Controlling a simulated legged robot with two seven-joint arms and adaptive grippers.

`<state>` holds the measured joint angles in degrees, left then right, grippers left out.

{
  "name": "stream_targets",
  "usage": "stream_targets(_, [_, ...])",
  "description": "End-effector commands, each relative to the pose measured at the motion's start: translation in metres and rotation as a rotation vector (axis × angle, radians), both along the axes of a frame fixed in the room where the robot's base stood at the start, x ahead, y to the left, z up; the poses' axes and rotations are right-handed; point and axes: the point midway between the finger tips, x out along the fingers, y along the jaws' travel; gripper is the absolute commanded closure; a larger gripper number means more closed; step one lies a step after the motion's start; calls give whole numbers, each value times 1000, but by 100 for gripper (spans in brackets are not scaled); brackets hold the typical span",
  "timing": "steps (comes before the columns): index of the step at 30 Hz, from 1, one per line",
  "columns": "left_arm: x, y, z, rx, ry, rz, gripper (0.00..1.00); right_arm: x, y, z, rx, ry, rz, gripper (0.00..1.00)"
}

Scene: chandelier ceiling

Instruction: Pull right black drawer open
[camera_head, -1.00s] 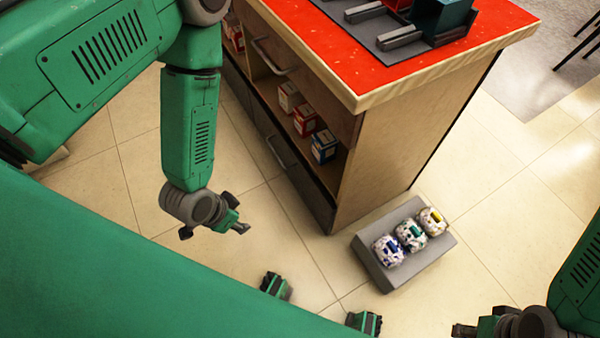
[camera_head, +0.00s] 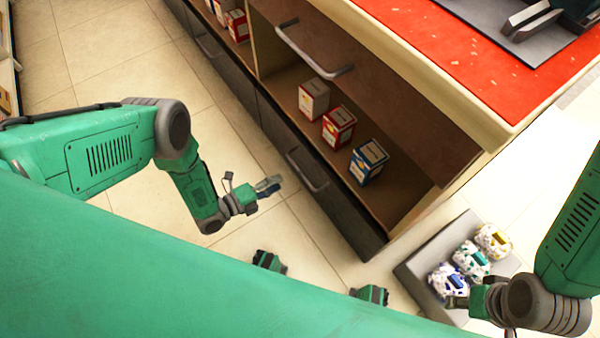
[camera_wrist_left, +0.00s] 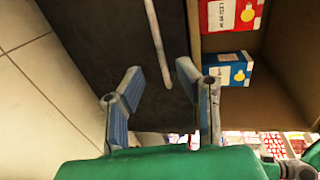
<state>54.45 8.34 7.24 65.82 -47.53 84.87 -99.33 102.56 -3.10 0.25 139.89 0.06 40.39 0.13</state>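The right black drawer (camera_head: 345,205) is the dark lower front at the right end of the cabinet and looks closed. Its grey bar handle (camera_head: 307,172) also shows in the left wrist view (camera_wrist_left: 154,35). My left gripper (camera_head: 269,185) is just left of this handle in the head view. In the left wrist view its two blue-grey fingers (camera_wrist_left: 158,70) are apart, with the end of the handle seen between them; no contact is clear. My right gripper (camera_head: 458,301) is at the lower right, in front of the grey block, and its opening is unclear.
Above the drawer, an open shelf holds a white-and-red box (camera_head: 313,98), a red box (camera_head: 338,126) and a blue box (camera_head: 368,162). Another handle (camera_head: 310,52) crosses the panel above. A grey block (camera_head: 415,275) carries patterned round items.

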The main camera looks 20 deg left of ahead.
Motion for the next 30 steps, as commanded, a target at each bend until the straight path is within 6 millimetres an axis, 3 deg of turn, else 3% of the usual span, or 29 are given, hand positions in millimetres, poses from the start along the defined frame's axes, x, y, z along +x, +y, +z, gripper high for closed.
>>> stream_targets(6, [38, -27, -15, -8, -2, 1, 70, 0, 0, -24, 0, 0, 0, 60])
stream_targets(12, [62, -46, -21, -6, 1, 1, 70, 0, 0, -36, 0, 0, 1, 60])
stream_targets(26, [73, -54, -21, -5, 3, 1, 70, 0, 0, -40, 0, 0, 1, 60])
stream_targets(29, [73, -54, -21, -5, 3, 1, 98, 0, 0, -40, 0, 0, 1, 60])
stream_targets(30, [73, -54, -21, -5, 3, 1, 100, 0, 0, -40, 0, 0, 1, 60])
